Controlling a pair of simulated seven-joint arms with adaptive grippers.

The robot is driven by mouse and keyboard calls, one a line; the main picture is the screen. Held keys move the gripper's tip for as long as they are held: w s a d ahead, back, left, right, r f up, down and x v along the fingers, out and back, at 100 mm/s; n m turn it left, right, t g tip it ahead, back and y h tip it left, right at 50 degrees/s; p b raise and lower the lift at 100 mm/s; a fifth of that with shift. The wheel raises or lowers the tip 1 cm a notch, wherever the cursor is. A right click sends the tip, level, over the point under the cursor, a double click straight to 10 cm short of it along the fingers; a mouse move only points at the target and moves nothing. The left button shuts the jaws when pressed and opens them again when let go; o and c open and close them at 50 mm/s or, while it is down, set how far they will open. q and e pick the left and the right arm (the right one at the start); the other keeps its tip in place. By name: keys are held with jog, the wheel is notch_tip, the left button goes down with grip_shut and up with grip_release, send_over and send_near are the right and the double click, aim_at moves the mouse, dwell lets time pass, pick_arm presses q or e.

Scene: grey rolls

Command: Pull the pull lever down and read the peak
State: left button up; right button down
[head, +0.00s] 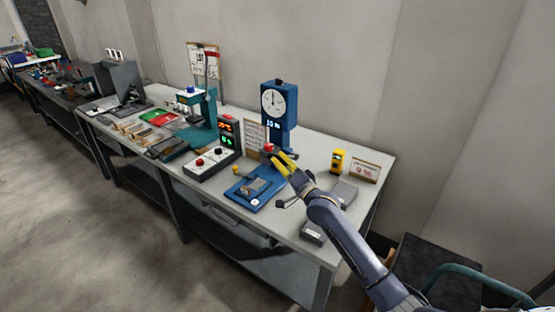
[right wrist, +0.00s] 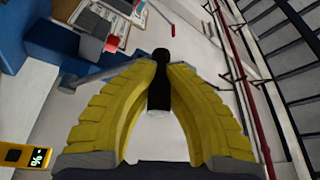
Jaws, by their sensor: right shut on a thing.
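A blue test stand (head: 278,137) with a round white dial (head: 273,103) stands at the back of the bench. The dial's needle points about straight up, but its scale is too small to read. My right gripper (head: 276,155) is at the stand's front right, beside a red knob (head: 268,148). In the right wrist view, its yellow fingers close around a black knob (right wrist: 161,60), which appears to be the end of the pull lever. A grey bar (right wrist: 105,76) runs left from near the fingertips. My left gripper is not in view.
A blue fixture (head: 250,190) and a control box (head: 207,164) with a red button lie left of my right arm. A yellow meter (head: 338,160) and a sign card (head: 364,171) stand to the right. A teal press (head: 205,108) is farther left.

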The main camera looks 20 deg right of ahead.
jog(key=shift+f, duration=0.2)
jog(key=c, duration=1.3)
grip_release()
jog(key=shift+r, duration=0.1)
jog(key=shift+o, duration=0.2)
jog(key=v, duration=1.2)
